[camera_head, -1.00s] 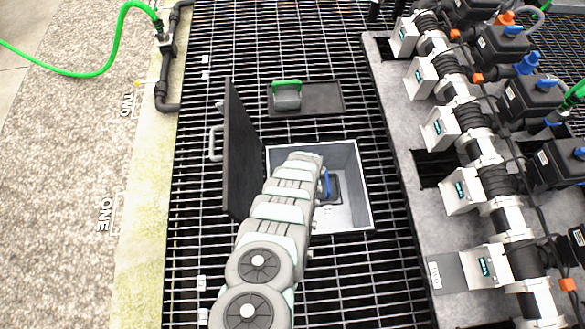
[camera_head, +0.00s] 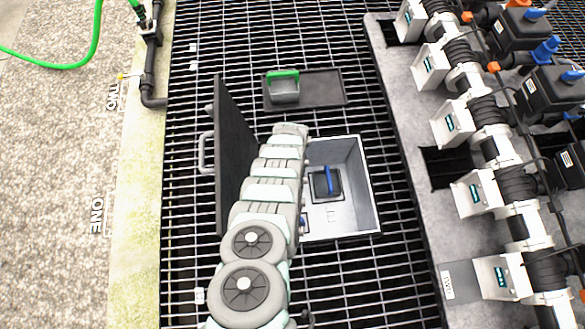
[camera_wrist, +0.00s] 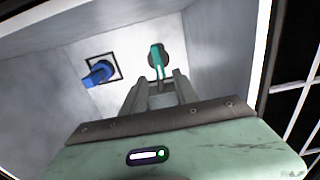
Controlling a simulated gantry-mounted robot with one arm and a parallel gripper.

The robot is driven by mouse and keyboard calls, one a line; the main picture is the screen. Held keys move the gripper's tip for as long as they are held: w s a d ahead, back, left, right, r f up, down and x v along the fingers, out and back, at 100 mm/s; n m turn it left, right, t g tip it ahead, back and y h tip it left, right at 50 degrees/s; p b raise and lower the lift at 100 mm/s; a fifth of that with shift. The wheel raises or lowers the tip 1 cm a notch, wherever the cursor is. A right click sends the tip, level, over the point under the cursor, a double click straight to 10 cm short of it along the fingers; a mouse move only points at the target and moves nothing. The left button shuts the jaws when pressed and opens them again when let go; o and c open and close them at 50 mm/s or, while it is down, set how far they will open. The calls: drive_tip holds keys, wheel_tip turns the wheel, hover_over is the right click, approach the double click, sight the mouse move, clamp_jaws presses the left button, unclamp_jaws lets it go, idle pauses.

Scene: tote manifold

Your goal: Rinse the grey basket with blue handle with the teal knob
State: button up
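The grey basket with the blue handle (camera_head: 334,190) sits inside the open tote (camera_head: 368,193), on its right-hand side in the head view. The teal knob (camera_wrist: 156,58) is on a pale inner wall in the wrist view, with its lever pointing toward me. My gripper (camera_wrist: 161,78) is open, with its two fingers apart and the lever's end close to the gap between them; contact is unclear. The gripper's fingers are hidden in the head view behind my arm. The basket does not show in the wrist view.
A green-handled grey basket (camera_head: 283,87) rests on a dark tray (camera_head: 322,88) behind. A valve manifold (camera_head: 480,150) lies right.

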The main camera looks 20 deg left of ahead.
wheel_tip(320, 180, down, 3)
drive_tip(key=shift+f+b, duration=0.1)
drive_tip(key=shift+b, duration=0.75)
drive_tip(key=shift+f+b, duration=0.35)
drive_tip(key=shift+b, duration=0.05)
clamp_jaws()
